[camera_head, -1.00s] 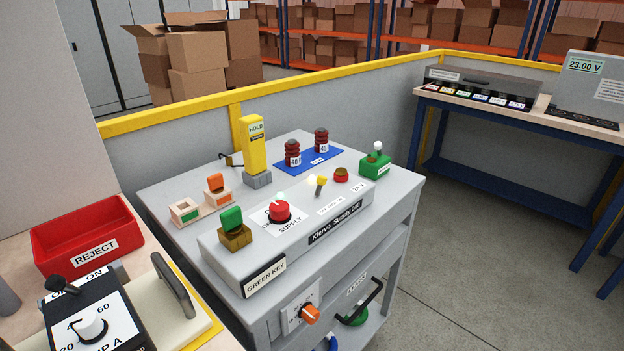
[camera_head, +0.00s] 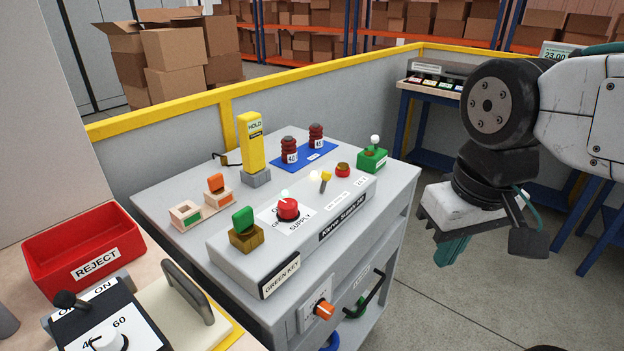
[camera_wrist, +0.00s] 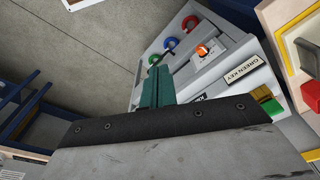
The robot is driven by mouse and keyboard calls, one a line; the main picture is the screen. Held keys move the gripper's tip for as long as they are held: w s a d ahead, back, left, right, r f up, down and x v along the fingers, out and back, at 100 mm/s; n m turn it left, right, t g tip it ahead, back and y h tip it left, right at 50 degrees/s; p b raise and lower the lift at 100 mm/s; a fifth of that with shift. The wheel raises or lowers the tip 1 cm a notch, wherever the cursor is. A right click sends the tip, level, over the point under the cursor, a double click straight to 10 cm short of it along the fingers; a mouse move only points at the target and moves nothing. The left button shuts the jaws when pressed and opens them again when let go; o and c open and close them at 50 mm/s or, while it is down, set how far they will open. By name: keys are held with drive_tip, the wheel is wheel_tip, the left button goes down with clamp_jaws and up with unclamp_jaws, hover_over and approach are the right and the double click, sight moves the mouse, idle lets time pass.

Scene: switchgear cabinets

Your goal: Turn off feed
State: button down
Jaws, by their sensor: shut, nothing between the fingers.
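On the grey cart (camera_head: 155,205), a red knob (camera_head: 288,209) sits on a white plate lettered SUPPLY; the rest of its lettering is partly hidden. An orange handle (camera_head: 323,310) sits on the cart's front panel; it also shows in the wrist view (camera_wrist: 202,50). Its label is too small to read. A green key (camera_head: 243,219) stands in a brass block at the supply box's left end, above a GREEN KEY label. My gripper (camera_head: 447,255) hangs to the right of the cart, apart from it, pointing down. Its teal fingers (camera_wrist: 157,72) are shut and empty.
A yellow HOLD post (camera_head: 254,146), red weights (camera_head: 290,150) on a blue mat and a green block with a white-knobbed lever (camera_head: 373,158) stand on the cart. A red REJECT bin (camera_head: 60,235) is at left. Floor right of the cart is free.

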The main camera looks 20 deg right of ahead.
idle(0.3)
drive_tip(key=w+a+f+m+g+y, duration=0.1)
drive_tip(key=w+a+f+m+y, duration=0.15)
drive_tip(key=w+y, duration=0.4)
drive_tip(key=w+a+f+m+g+y, duration=0.1)
drive_tip(key=w+a+y, duration=0.3)
drive_tip(key=w+y, duration=0.25)
drive_tip(key=m+t+y, duration=0.2)
drive_tip(key=m+t, duration=0.6)
drive_tip(key=t, duration=0.5)
approach(344, 190)
wheel_tip(344, 190, up, 3)
drive_tip(key=shift+w+d+r, duration=0.1)
drive_tip(key=shift+w+r, duration=0.05)
drive_tip(key=shift+w, duration=0.05)
drive_tip(key=shift+g, duration=0.3)
drive_tip(key=x, duration=1)
drive_tip(key=shift+r, duration=0.1)
